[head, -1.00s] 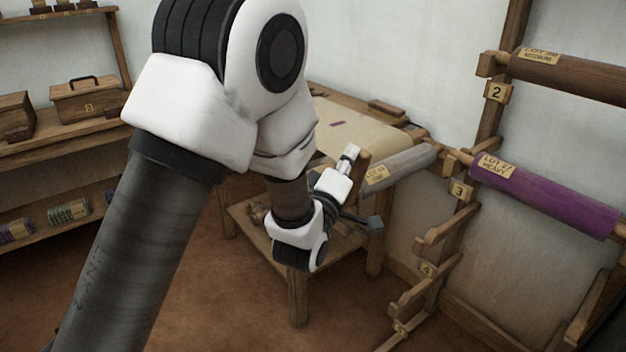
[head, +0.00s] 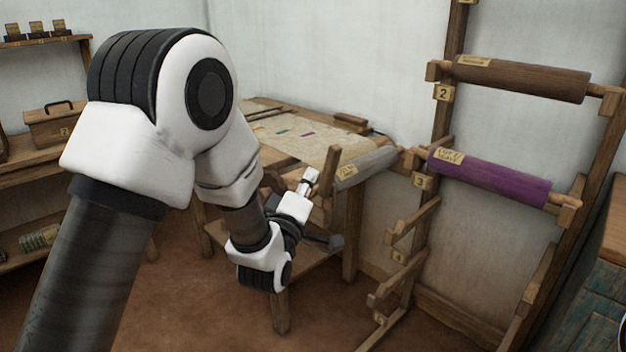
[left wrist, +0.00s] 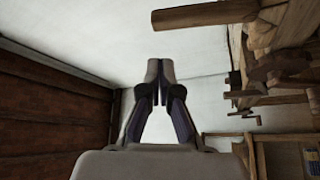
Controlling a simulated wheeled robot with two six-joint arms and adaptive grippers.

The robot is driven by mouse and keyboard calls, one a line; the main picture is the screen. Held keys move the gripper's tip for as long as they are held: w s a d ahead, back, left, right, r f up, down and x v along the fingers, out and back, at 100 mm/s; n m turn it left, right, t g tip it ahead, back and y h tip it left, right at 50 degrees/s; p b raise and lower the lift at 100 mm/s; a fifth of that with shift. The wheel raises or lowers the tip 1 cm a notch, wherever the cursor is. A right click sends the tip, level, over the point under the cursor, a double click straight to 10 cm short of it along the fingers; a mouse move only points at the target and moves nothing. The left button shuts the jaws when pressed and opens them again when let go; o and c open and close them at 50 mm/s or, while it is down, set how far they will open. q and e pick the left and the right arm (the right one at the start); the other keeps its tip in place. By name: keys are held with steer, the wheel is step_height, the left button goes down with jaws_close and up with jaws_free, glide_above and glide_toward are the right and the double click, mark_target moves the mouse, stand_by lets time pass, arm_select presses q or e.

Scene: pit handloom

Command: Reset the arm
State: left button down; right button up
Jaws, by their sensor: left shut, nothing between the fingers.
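My left arm fills the left and middle of the head view, with a white elbow and a dark upper link. My left gripper (head: 312,176) points up and to the right, in front of the work table (head: 262,108) in the picture. In the left wrist view the gripper (left wrist: 160,85) has its grey fingertips together, with nothing between them. Behind the fingertips is bare pale wall. Whether the arm touches the table cannot be told. My right gripper is not seen.
A wall rack at the right holds a brown roll (head: 520,80) and a purple roll (head: 490,178). A grey roll (head: 368,166) lies at the table's right end. A shelf with a wooden box (head: 52,127) stands left. A blue-green cabinet (head: 592,310) is lower right.

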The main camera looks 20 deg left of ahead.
arm_select(q)
steer(key=shift+s, duration=0.1)
steer(key=s+f+g, duration=0.3)
steer(key=f, duration=1)
steer(key=s+f+g, duration=0.3)
steer(key=f, duration=1)
steer(key=s+f+m+g, duration=0.3)
steer(key=s+f+g, duration=0.2)
steer(key=s+f, duration=0.55)
steer(key=s+d+f+m+g+h, duration=0.1)
steer(key=s+f+m+g, duration=0.35)
steer(key=s, duration=0.55)
steer(key=s+f+m+g, duration=0.4)
steer(key=s+f+g, duration=0.15)
steer(key=s, duration=0.45)
step_height(320, 180, up, 18)
steer(key=m+p, duration=0.2)
steer(key=p, duration=1.5)
steer(key=shift+s+f+p, duration=0.25)
steer(key=shift+s+p, duration=0.05)
steer(key=shift+p, duration=0.05)
